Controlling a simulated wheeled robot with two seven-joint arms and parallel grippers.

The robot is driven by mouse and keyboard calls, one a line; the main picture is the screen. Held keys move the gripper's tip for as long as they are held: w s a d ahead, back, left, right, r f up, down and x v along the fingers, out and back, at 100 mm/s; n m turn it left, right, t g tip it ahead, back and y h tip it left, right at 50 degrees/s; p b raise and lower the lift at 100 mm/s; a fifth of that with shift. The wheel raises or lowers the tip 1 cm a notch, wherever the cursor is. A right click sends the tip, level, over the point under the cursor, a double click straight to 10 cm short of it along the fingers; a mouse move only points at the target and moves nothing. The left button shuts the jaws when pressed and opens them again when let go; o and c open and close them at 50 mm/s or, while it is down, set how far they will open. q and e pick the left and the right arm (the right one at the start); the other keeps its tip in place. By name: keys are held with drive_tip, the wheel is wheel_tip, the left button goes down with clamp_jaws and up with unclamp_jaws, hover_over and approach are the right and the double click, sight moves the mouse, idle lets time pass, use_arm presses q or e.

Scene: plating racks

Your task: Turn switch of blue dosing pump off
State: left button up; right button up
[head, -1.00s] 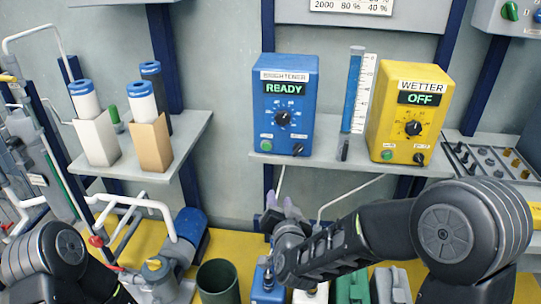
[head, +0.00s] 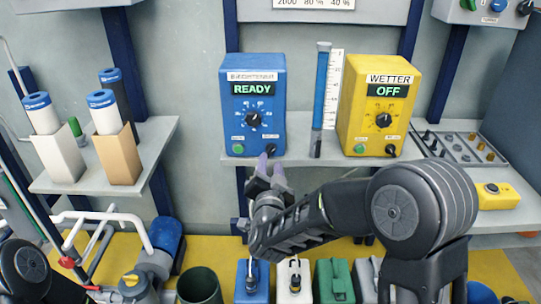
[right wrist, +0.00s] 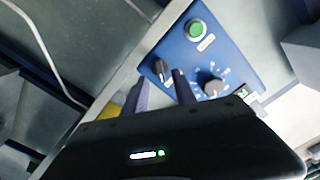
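The blue dosing pump (head: 277,105) stands on the wall shelf, its display reading READY. Its small black switch (head: 271,149) is at the lower right of the front, right of a green button (head: 238,149) and below the large dial (head: 253,119). My right gripper (head: 269,165) is just below and in front of the switch. In the right wrist view, the switch (right wrist: 160,68) appears between and beyond the two fingertips of the gripper (right wrist: 160,80), which are apart and empty. I cannot tell whether they touch it. My left gripper is out of view.
The yellow WETTER pump (head: 345,90), reading OFF, stands to the right, beyond a blue gauge tube (head: 321,90). The shelf edge (head: 330,160) runs just below the pumps. Left, another shelf (head: 160,150) holds two boxed cartridges. Canisters (head: 333,280) stand below.

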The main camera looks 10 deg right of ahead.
sight(271, 153)
drive_tip(key=shift+x, duration=2.4)
drive_tip(key=shift+s, duration=0.1)
drive_tip(key=shift+c, duration=0.3)
clamp_jaws()
